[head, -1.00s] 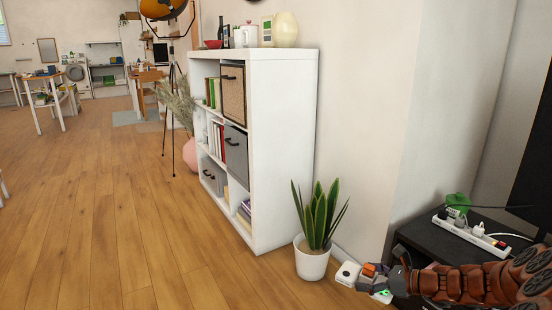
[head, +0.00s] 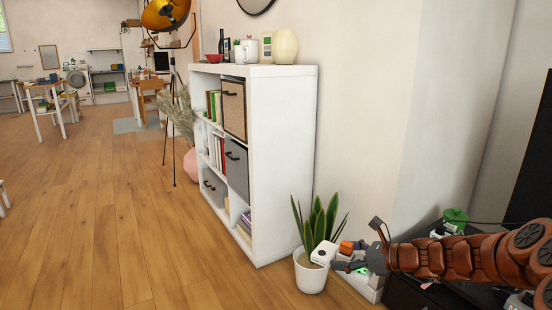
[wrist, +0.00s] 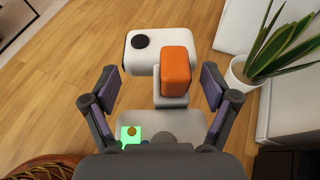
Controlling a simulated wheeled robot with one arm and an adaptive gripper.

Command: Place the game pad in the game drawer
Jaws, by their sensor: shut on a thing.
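The game pad (wrist: 160,50) looks like a white device with a round black button, an orange block and a small glowing green screen. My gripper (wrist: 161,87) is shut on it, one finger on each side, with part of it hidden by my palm. In the head view the game pad (head: 323,252) is held in the air in front of the potted plant. The white cube shelf (head: 282,160) stands to its upper left. It holds a wicker drawer (head: 234,107), a grey drawer (head: 236,170) and a lower grey drawer (head: 214,187), all apparently pushed in. I cannot tell which is the game drawer.
The potted plant (head: 310,276) stands beside the shelf's near end, close to the game pad. A tripod lamp (head: 174,120) and a pink vase (head: 190,161) stand past the shelf. A black stand (head: 402,293) is under my arm.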

